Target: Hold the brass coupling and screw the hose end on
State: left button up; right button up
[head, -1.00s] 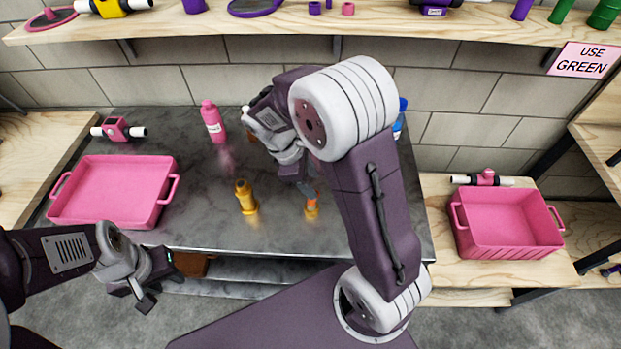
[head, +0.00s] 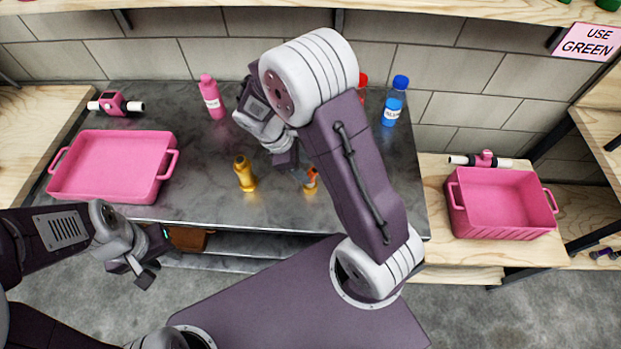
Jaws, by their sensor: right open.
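A brass coupling (head: 244,175) stands on the dark grey bench top, left of my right gripper. A smaller brass and orange piece (head: 311,181) stands by the tip of my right gripper (head: 302,178); I cannot tell if it is the hose end. The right gripper is open and points down at this piece, partly hidden behind my own arm. I cannot tell if they touch. My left gripper (head: 155,260) is open and empty, low in front of the bench's front edge, well short of the coupling.
A pink tray (head: 110,165) lies on the bench's left side and a pink bin (head: 500,205) on the wooden surface at right. A pink bottle (head: 212,98) and a blue bottle (head: 394,104) stand at the back. The bench front between the tray and coupling is clear.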

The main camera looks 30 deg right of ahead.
aim_at(309, 172)
jog(key=shift+s, duration=0.1)
jog(key=shift+d+f, duration=0.2)
jog(key=shift+f, duration=0.15)
jog(key=x, duration=0.4)
jog(key=shift+s+d+f, duration=0.1)
jog(key=shift+d+f, duration=0.05)
jog(key=shift+f, duration=0.05)
grip_shut()
